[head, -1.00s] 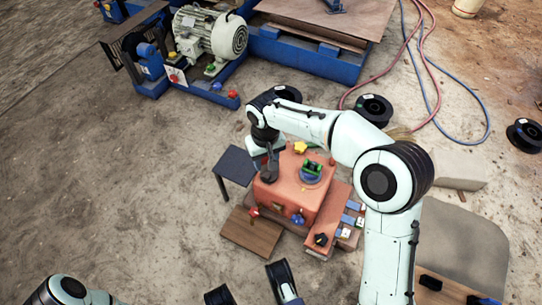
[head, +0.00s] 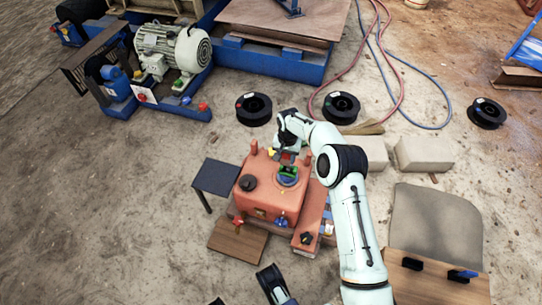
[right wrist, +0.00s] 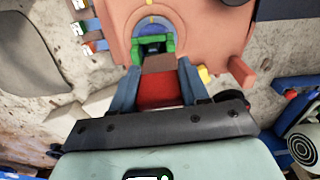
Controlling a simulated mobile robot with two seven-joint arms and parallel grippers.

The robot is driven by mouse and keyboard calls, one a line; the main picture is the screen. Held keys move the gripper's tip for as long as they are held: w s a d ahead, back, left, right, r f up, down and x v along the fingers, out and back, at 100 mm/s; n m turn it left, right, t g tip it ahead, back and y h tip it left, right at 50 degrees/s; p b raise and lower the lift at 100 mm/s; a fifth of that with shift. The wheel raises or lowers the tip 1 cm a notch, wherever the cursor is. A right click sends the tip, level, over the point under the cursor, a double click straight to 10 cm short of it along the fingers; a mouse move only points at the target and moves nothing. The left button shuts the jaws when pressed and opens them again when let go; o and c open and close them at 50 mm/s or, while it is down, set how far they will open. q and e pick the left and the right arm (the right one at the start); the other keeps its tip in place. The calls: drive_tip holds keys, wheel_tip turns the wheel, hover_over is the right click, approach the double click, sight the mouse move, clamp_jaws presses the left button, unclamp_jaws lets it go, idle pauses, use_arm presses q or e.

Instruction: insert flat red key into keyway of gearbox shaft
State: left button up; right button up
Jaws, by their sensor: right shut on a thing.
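The orange gearbox (head: 262,205) stands on the ground in the middle of the head view. A green part (head: 289,171) sits inside a blue ring on its top. In the right wrist view the green part (right wrist: 137,50) frames a dark opening just ahead of my fingers. My right gripper (head: 287,158) is over this spot. In the wrist view its blue fingers are shut on the flat red key (right wrist: 160,90), whose brownish far end points at the green part. I cannot tell whether the key touches it. The keyway is not clearly visible.
A dark small table (head: 216,177) stands left of the gearbox, and a wooden board (head: 238,240) lies in front. Orange posts and a black knob (head: 248,182) rise from the gearbox top. Black spools (head: 254,108) and pale blocks (head: 425,154) lie behind and to the right.

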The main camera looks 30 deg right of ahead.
sight(289, 163)
drive_tip(key=shift+s+d+f+m, duration=0.1)
drive_tip(key=shift+d+f+m, duration=0.2)
drive_tip(key=shift+d+f, duration=0.4)
drive_tip(key=shift+d+r, duration=0.1)
drive_tip(key=shift+r, duration=0.05)
idle(0.3)
drive_tip(key=shift+f+b, duration=1.55)
drive_tip(key=shift+f, duration=0.6)
drive_tip(key=shift+f, duration=0.15)
drive_tip(key=o, duration=1.2)
drive_tip(key=shift+o, duration=0.2)
